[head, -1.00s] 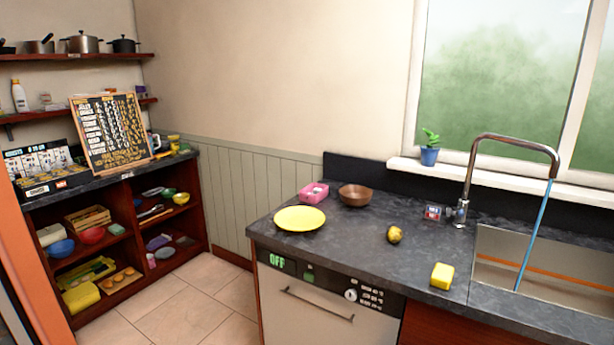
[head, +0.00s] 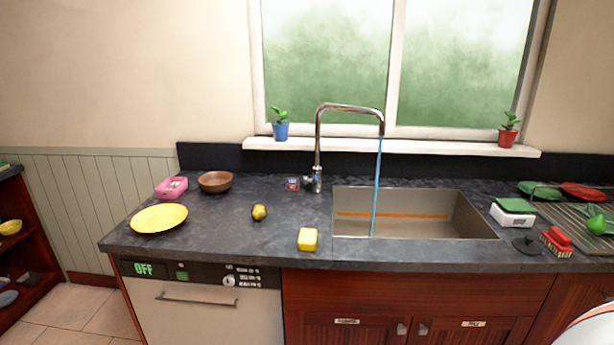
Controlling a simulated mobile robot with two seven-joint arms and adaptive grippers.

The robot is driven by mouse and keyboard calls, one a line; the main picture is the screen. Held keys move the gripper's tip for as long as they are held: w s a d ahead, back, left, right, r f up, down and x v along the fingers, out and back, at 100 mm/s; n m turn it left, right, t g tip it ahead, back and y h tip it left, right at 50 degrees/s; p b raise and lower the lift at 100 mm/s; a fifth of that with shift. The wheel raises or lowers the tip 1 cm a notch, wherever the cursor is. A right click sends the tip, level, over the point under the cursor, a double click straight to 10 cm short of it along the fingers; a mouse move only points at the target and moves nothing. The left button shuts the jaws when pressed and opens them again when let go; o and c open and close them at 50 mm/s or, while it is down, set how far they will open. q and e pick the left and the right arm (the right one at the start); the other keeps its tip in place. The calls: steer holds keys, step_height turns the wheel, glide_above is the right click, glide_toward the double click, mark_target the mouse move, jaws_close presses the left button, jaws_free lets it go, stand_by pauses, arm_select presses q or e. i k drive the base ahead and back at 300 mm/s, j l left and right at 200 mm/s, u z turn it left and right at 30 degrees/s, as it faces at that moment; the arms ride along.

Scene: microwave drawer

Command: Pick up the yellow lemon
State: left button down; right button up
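The yellow lemon (head: 259,212), with some dark patches, lies on the dark stone counter (head: 230,240). It is between the yellow plate (head: 159,218) on its left and the sink (head: 420,230) on its right. A yellow sponge (head: 308,239) lies nearer the counter's front edge, to the lemon's right. Neither of my grippers shows in the head view, and nothing is touching the lemon.
A brown bowl (head: 216,182), a pink container (head: 171,188) and a small can (head: 293,184) stand behind the lemon. The tap (head: 318,150) runs water into the sink. A dishwasher (head: 205,312) is below the counter. A scale (head: 513,212) stands at right.

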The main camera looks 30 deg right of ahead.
mark_target(259, 212)
steer(key=i+j+z, duration=0.15)
steer(key=i+j, duration=0.2)
steer(key=i+j+z, duration=0.1)
steer(key=i+j, duration=0.2)
steer(key=j, duration=0.2)
